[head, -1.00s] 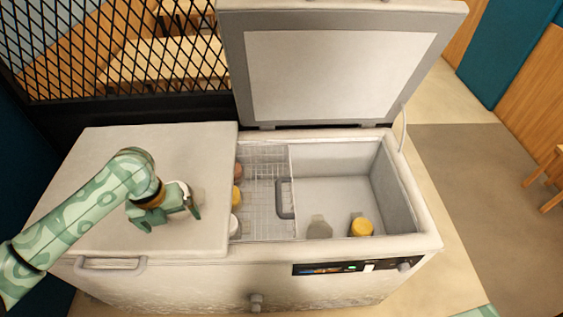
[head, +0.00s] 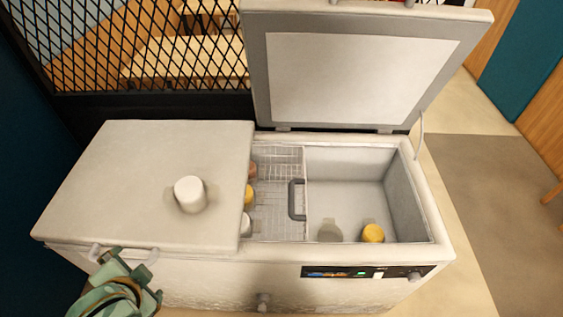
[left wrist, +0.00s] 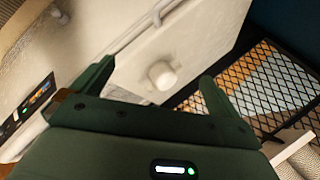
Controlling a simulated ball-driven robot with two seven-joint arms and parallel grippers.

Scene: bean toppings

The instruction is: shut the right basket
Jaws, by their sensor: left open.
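The chest freezer's right lid (head: 365,78) stands raised over the open right compartment (head: 345,185). The left lid (head: 120,190) lies flat and closed. In the gap, a wire basket (head: 278,205) shows left of a divider with a grey handle (head: 297,200). A white jar (head: 190,194) stands on the left lid; the left wrist view also shows it (left wrist: 161,75). My left gripper (head: 135,272) is open and empty, low at the front by the left lid's handle, apart from the jar. My right gripper is out of view.
A yellow-topped jar (head: 373,233) and a greyish jar (head: 329,232) sit in the right compartment. Several small jars stand along the basket's left side. A control panel (head: 365,272) is on the front. Black mesh (head: 150,60) stands behind.

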